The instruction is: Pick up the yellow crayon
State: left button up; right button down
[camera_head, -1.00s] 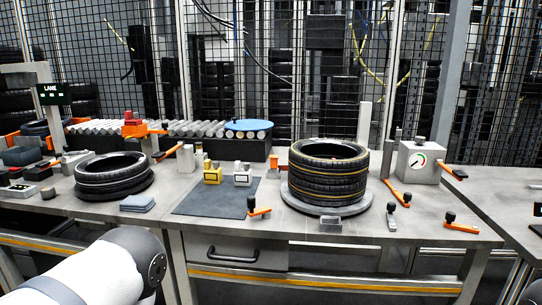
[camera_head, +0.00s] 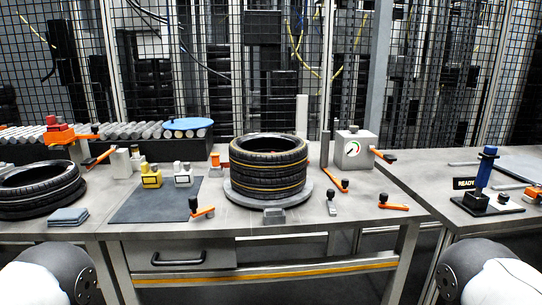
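On the dark mat (camera_head: 150,205) stands a small yellow block-like item (camera_head: 151,176) with a dark label and a knob on top. A similar white item (camera_head: 184,175) stands just to its right. The yellow item is the nearest match for the yellow crayon; at this size I cannot tell whether it is a crayon or a holder with one in it. Only parts of my two arms show, at the lower left and lower right corners. Neither gripper is in view, and nothing of mine is near the yellow item.
Stacked tyres (camera_head: 269,170) stand on a round plate (camera_head: 240,196) right of the mat. Another tyre (camera_head: 40,190) lies at left beside a folded grey cloth (camera_head: 68,217). A gauge box (camera_head: 354,150) stands behind.

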aim_at(134, 149)
jog(key=j+z, duration=0.2)
jog(key=j, duration=0.3)
jog(key=j+z, duration=0.25)
jog(key=j, duration=0.2)
jog(key=k+j+z, duration=0.2)
jog(key=j, duration=0.3)
jog(key=k+j+z, duration=0.1)
jog(key=j+z, duration=0.15)
jog(key=j, duration=0.2)
